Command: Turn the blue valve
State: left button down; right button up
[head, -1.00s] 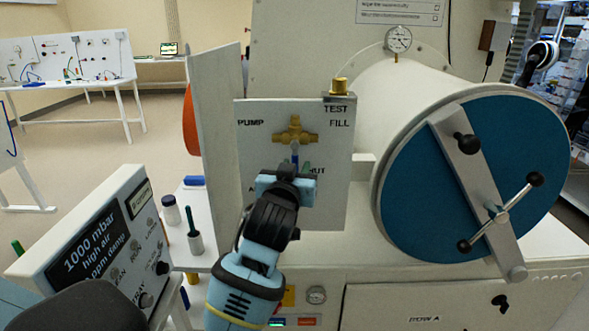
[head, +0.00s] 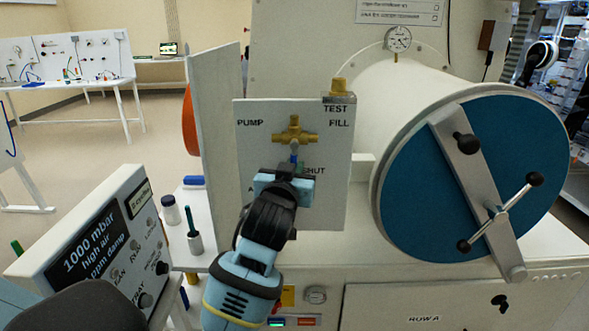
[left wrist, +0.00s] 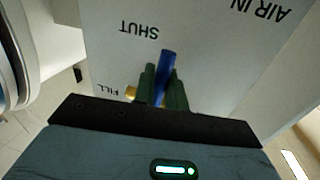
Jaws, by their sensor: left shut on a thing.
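The blue valve handle (head: 294,151) hangs below a brass valve body (head: 295,132) on a white panel (head: 335,190). The panel carries the labels PUMP, FILL, TEST and SHUT, and part of another is hidden by my arm. My left gripper (head: 292,168) is at the handle, just left of SHUT, and covers most of it. In the left wrist view the blue handle (left wrist: 168,66) sits between the green fingers of my left gripper (left wrist: 161,86), which are shut on it. The handle's tip sticks out past the fingers. My right gripper is not in view.
A large round blue door (head: 530,130) with a metal bar and a knobbed handle stands right of the panel. A white upright plate (head: 213,150) stands at its left.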

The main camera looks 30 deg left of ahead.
pick_arm(q)
jog(key=shift+s+a+r+m+g, duration=0.15)
jog(key=shift+s+a+m+g, duration=0.2)
jog(key=shift+m, duration=0.65)
jog(key=shift+s+a+r+m+g, duration=0.15)
jog(key=shift+a+m, duration=0.35)
jog(key=shift+m, duration=0.5)
jog(key=shift+s+a+r+m+g, duration=0.25)
jog(key=shift+a+m, duration=0.15)
jog(key=shift+m, duration=0.6)
jog(key=c, duration=1.5)
grip_release()
jog(key=shift+s, duration=0.1)
jog(key=f+v, duration=0.1)
jog(key=v, duration=0.6)
jog(key=shift+s+d+r, duration=0.15)
jog(key=shift+s+r, duration=0.15)
jog(key=shift+r, duration=0.2)
